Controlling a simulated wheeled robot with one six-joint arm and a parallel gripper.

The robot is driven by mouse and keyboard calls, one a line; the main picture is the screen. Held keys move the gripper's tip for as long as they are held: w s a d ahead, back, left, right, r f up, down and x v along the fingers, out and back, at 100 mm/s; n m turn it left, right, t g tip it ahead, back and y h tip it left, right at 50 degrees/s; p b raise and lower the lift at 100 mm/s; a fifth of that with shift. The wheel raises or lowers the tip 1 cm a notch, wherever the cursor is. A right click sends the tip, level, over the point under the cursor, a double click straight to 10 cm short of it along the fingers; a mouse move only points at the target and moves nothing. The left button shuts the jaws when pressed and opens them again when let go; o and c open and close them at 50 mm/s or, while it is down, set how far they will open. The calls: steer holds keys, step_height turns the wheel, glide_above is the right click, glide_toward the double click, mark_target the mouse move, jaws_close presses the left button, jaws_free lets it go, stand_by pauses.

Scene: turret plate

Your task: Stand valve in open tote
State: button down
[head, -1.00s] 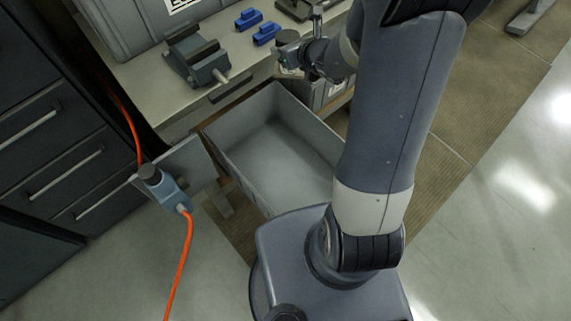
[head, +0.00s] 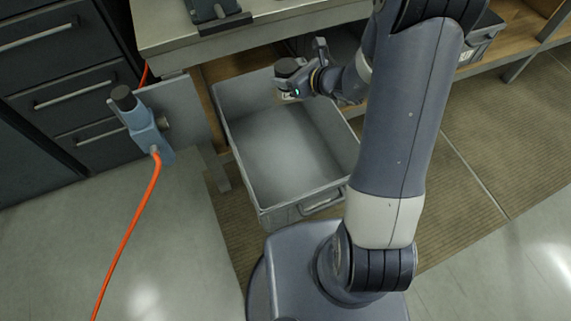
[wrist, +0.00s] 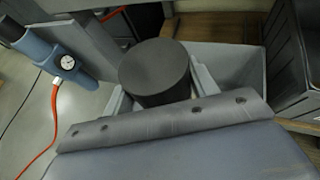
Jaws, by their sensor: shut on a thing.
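The valve, of which a dark round top shows (head: 289,67), is held in my gripper (head: 297,88). In the wrist view the valve (wrist: 155,70) is a dark cylinder between the two grey fingers, and its lower part is hidden. My gripper is shut on it. The open grey tote (head: 250,192) stands below the bench front, and its visible floor looks empty. My gripper and the valve appear over the tote's far end. I cannot tell how high above its floor they are. A tote wall also shows behind the valve in the wrist view (wrist: 240,70).
A blue tool with a dark cap (head: 141,122) stands by a grey panel left of the tote, trailing an orange hose (head: 132,240). The bench edge (head: 260,32) lies beyond the tote. A drawer cabinet (head: 60,85) is at the left.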

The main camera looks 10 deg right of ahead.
steer(key=s+a+f+n+g+y+b, duration=0.1)
steer(key=s+a+f+n+g+b, duration=0.1)
steer(key=f+b, duration=0.6)
steer(key=s+a+f+n+g+y+b, duration=0.2)
steer(key=f+b, duration=0.5)
steer(key=f, duration=0.9)
steer(key=s+a+f+n+g+y+b, duration=0.1)
steer(key=s+a+f+n+g+b, duration=0.1)
steer(key=f+b, duration=0.6)
steer(key=shift+s+a+f+n+y+b, duration=0.15)
steer(key=shift+a+f, duration=0.3)
steer(key=shift+f, duration=0.35)
steer(key=shift+s+a+f+n+y+b, duration=0.15)
steer(key=shift+a+f, duration=0.25)
steer(key=shift+f, duration=0.4)
steer(key=shift+s+a+f+n+y, duration=0.1)
steer(key=shift+a+f+n, duration=0.1)
steer(key=shift+a+f, duration=0.45)
steer(key=shift+d+f, duration=0.2)
steer(key=shift+f, duration=0.05)
steer(key=shift+f, duration=0.15)
steer(key=c, duration=0.5)
jaws_free()
steer(key=shift+r, duration=0.35)
steer(key=p+v, duration=0.2)
steer(key=v, duration=0.5)
steer(key=shift+d, duration=0.2)
